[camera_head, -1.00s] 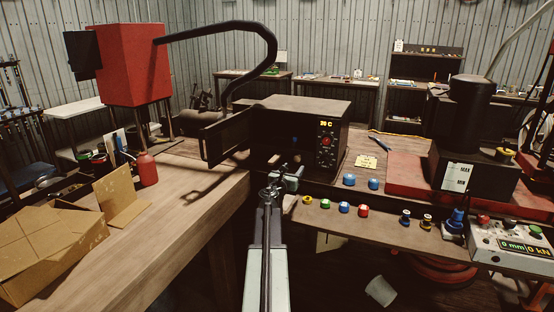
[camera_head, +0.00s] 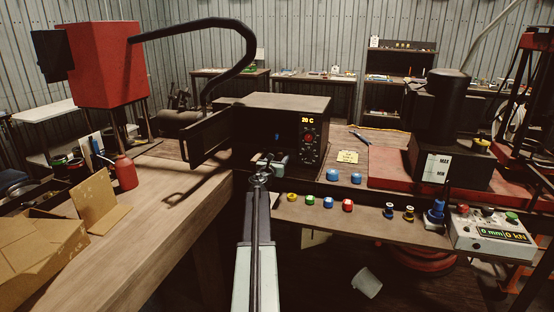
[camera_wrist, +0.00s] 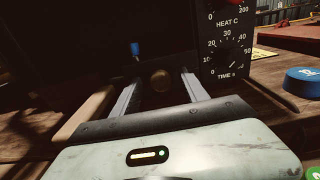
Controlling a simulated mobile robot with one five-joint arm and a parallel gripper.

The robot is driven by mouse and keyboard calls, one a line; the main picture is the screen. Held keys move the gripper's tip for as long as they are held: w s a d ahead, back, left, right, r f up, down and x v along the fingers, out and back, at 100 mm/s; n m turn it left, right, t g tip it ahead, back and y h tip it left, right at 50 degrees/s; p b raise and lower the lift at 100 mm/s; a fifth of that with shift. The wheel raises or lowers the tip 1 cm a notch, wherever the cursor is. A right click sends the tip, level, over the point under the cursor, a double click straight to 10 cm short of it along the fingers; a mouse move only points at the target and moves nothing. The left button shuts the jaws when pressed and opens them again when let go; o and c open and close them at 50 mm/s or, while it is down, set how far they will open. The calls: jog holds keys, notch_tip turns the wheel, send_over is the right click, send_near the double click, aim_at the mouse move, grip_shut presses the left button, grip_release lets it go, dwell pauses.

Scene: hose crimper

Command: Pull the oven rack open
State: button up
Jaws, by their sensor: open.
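The oven (camera_head: 285,108) is a dark box on the bench with a "20 C" display, and its door (camera_head: 205,138) stands open to the left. Its inside is very dark, and the rack cannot be made out clearly. A small blue piece (camera_head: 277,137) shows inside; it also shows in the wrist view (camera_wrist: 135,48). My gripper (camera_head: 270,160) is at the oven's front. In the wrist view my gripper (camera_wrist: 160,73) is open, its two grey fingers pointing into the oven. A round brownish knob (camera_wrist: 160,79) shows between them; contact cannot be told.
The control panel (camera_wrist: 228,45) with dials is close right of my fingers. Blue caps (camera_head: 343,177) and several coloured knobs lie right of the arm. A red bottle (camera_head: 126,172) and cardboard box (camera_head: 40,250) stand on the left bench. A black hose (camera_head: 215,22) arches above.

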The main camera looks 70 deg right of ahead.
grip_shut()
dwell(1.4)
